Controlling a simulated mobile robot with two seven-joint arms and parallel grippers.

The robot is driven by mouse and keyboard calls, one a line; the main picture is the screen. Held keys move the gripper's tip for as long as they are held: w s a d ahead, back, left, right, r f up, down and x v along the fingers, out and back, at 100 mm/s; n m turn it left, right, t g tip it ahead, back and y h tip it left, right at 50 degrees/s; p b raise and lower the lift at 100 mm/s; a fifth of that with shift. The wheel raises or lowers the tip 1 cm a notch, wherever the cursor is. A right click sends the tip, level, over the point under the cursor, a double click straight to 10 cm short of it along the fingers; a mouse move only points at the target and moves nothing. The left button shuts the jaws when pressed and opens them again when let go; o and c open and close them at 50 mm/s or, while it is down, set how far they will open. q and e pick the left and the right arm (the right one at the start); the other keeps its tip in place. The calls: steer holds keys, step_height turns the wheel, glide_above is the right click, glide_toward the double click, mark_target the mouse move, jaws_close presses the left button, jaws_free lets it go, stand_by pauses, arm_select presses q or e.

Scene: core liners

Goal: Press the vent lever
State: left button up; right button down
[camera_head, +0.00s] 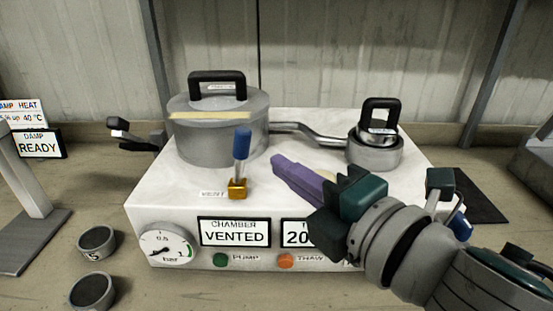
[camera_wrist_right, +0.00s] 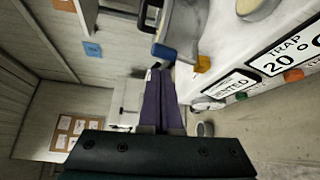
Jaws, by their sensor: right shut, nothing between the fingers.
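The vent lever (camera_head: 241,146) has a blue grip on a thin stem, rising from a brass block (camera_head: 237,188) beside the VENT label. It stands nearly upright, tilted slightly. My right gripper (camera_head: 277,163) has purple fingers shut together and empty, pointing left across the white housing top. Its fingertips are a little to the right of the lever, apparently apart from it. In the right wrist view, the fingers (camera_wrist_right: 158,75) reach up toward the lever's blue grip (camera_wrist_right: 163,51), with the brass block (camera_wrist_right: 203,64) to the right. My left gripper is not in view.
A lidded grey chamber (camera_head: 221,142) stands behind the lever. A smaller lidded pot (camera_head: 375,153) sits at the right, joined by a pipe (camera_head: 310,132). The front display (camera_head: 234,232) reads CHAMBER VENTED. A gauge (camera_head: 167,246) and two small cups (camera_head: 96,242) are at the left.

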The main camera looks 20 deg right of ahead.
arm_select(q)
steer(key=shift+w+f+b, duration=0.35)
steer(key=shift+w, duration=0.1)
arm_select(e)
steer(key=v, duration=0.6)
steer(key=shift+d, duration=0.2)
